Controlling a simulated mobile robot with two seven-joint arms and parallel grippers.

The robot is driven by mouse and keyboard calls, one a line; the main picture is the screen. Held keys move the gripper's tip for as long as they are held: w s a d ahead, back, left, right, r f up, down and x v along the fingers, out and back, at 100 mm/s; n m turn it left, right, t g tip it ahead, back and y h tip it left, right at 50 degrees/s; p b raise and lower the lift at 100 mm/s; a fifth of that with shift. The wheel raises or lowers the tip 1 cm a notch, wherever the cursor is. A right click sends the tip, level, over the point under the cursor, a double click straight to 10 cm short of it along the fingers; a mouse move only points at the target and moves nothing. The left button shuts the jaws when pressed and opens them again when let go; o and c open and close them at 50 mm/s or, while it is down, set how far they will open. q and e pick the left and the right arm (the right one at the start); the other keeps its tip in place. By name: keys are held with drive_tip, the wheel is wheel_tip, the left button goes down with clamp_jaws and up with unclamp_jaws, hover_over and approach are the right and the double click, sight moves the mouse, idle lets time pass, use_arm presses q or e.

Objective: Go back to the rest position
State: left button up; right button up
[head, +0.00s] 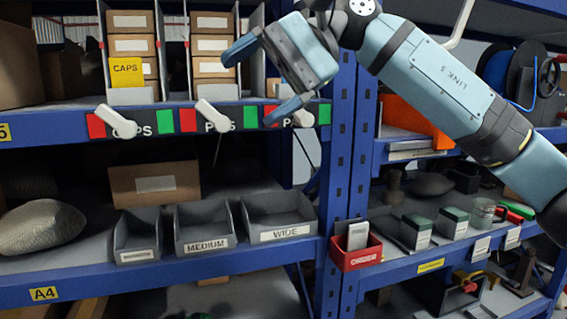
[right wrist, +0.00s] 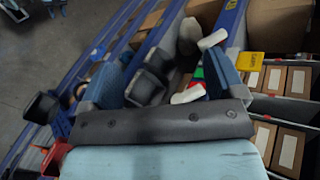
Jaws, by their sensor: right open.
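My right gripper (head: 262,80) reaches in from the upper right in the head view, in front of the upper shelf of a blue rack. Its two blue fingers are spread apart with nothing between them. The right wrist view also shows my right gripper (right wrist: 168,80), with its blue fingers wide apart and the rack beyond. The lower finger partly covers the label by the right lever. My left gripper is not in view.
Stacked brown boxes (head: 212,68) and a yellow CAPS card (head: 126,72) are on the upper shelf. Grey bins, including the MEDIUM bin (head: 207,244), sit below. A red ORDER bin (head: 355,258) hangs by the blue upright (head: 338,180). A cable spool (head: 510,75) is at right.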

drive_tip(key=w+d+f+n+t+y, duration=0.25)
drive_tip(key=f+n+t, duration=0.5)
drive_tip(key=f, duration=0.55)
drive_tip(key=w+d+f+n+t+y, duration=0.15)
drive_tip(key=d+f+n+t, duration=0.25)
drive_tip(key=f+n+t, duration=0.7)
drive_tip(key=w+d+f+n+t+y, duration=0.25)
drive_tip(key=f+n, duration=0.45)
drive_tip(key=f, duration=0.9)
drive_tip(key=s+d+f+m+h, duration=0.45)
drive_tip(key=f+m, duration=0.25)
drive_tip(key=f, duration=0.3)
drive_tip(key=s+d+f+m+h, duration=0.4)
drive_tip(key=f+m+h, duration=0.25)
drive_tip(key=f, duration=0.35)
drive_tip(key=s+d+f+m+g+h, duration=0.1)
drive_tip(key=s+d+f+m+g, duration=0.2)
drive_tip(key=s+f, duration=0.4)
drive_tip(key=s+d+f+m+g+h, duration=0.2)
drive_tip(key=s+f+m, duration=0.3)
drive_tip(key=s, duration=0.6)
wheel_tip(320, 180, down, 2)
drive_tip(key=shift+d+f+m+g, duration=0.25)
drive_tip(key=shift+d+g, duration=0.2)
drive_tip(key=shift+g, duration=0.25)
drive_tip(key=shift+a+h, duration=0.1)
drive_tip(key=shift+h, duration=0.15)
